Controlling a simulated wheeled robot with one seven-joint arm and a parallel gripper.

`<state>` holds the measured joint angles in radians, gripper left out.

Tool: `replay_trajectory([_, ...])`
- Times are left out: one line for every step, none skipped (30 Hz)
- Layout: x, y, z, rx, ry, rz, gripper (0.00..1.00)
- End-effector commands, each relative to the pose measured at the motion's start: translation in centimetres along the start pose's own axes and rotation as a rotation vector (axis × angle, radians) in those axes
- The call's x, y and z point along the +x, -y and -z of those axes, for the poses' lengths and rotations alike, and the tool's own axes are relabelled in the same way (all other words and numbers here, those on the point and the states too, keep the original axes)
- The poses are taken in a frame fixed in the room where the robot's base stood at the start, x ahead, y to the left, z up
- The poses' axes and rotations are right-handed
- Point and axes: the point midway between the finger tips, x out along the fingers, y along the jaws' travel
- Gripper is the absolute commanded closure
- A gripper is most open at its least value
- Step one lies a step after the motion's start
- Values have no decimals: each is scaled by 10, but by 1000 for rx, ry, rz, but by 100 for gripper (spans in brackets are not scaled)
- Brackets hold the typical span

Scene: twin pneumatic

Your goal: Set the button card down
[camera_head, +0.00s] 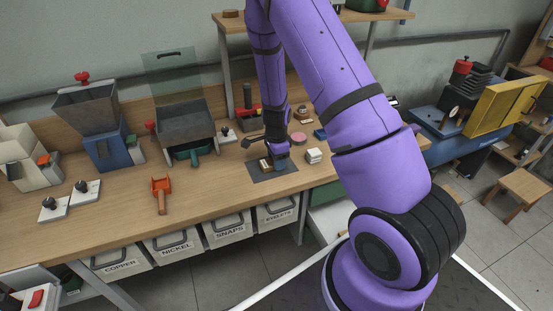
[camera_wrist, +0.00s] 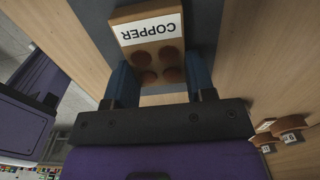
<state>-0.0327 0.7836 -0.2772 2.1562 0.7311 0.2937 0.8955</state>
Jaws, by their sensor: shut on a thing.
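The button card is a small tan card with a white label reading COPPER and several round copper-brown buttons. In the wrist view the card (camera_wrist: 152,42) lies between the two blue fingers of my gripper (camera_wrist: 160,82), which is shut on its sides. In the head view my gripper (camera_head: 278,160) points down at the bench over a dark grey mat (camera_head: 284,179), with the card (camera_head: 265,164) at its tip. The mat also shows under the card in the wrist view (camera_wrist: 92,14). I cannot tell whether the card touches the mat.
A stack of white cards (camera_head: 313,156) stands right of the mat. A pink round item (camera_head: 299,139) and a blue item (camera_head: 320,134) sit behind. The wooden bench (camera_head: 215,185) is clear between scoop and mat.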

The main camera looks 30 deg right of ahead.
Motion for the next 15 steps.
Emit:
replay_trajectory([0, 0, 0, 1, 0, 0, 43])
replay_trajectory([0, 0, 0, 0, 0, 0, 36])
replay_trajectory([0, 0, 0, 0, 0, 0, 27])
replay_trajectory([0, 0, 0, 0, 0, 0, 24])
replay_trajectory([0, 0, 0, 0, 0, 0, 24])
replay_trajectory([0, 0, 0, 0, 0, 0, 24])
replay_trajectory([0, 0, 0, 0, 0, 0, 24])
replay_trajectory([0, 0, 0, 0, 0, 0, 24])
replay_trajectory([0, 0, 0, 0, 0, 0, 24])
replay_trajectory([0, 0, 0, 0, 0, 0, 24])
replay_trajectory([0, 0, 0, 0, 0, 0, 24])
replay_trajectory([-1, 0, 0, 0, 0, 0, 24])
replay_trajectory([-2, 0, 0, -1, 0, 1, 24])
replay_trajectory([-4, 0, 0, -1, 0, 1, 24])
replay_trajectory([-7, 1, -1, -3, 0, 2, 24])
